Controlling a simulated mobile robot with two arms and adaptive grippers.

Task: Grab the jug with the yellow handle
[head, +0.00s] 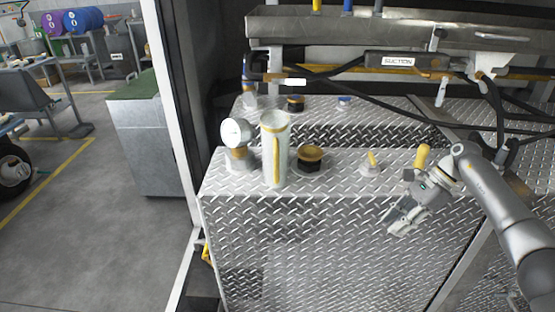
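A tall pale jug (275,160) with a yellow rim and a yellow upright handle facing me stands on the diamond-plate ledge, left of centre. My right gripper (401,227) is at the right, in front of the ledge's front face and well apart from the jug. It points down and left, its fingers look parted, and nothing shows between them. My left gripper is not in view.
A round gauge (236,133) stands close left of the jug and a black cap with a yellow top (310,158) close right. A yellow-topped fitting (371,164) stands farther right. Black hoses (400,108) cross behind. The floor at left is open.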

